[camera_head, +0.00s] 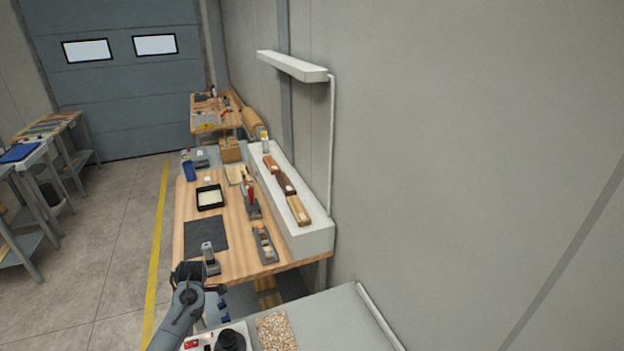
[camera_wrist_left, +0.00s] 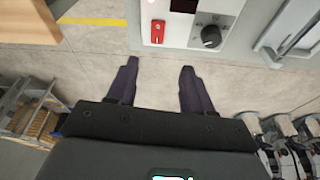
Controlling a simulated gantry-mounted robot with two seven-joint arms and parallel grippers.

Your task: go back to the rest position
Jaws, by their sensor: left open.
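My left gripper (camera_head: 223,304) hangs at the bottom of the head view, between the near end of the wooden workbench and a pale machine (camera_head: 243,329). In the left wrist view its two dark fingers (camera_wrist_left: 160,72) are spread apart with only bare floor between them. The machine's front panel (camera_wrist_left: 180,28) lies ahead of the fingertips, apart from them, with a red switch (camera_wrist_left: 157,31) and a black knob (camera_wrist_left: 211,37). My right gripper is not in view.
The wooden workbench (camera_head: 228,225) holds a dark mat (camera_head: 205,236), a black tray (camera_head: 210,188) and hand planes (camera_head: 264,245). A white shelf (camera_head: 310,238) runs along the wall side. Free floor (camera_head: 110,240) lies to the left, crossed by a yellow line (camera_head: 157,250).

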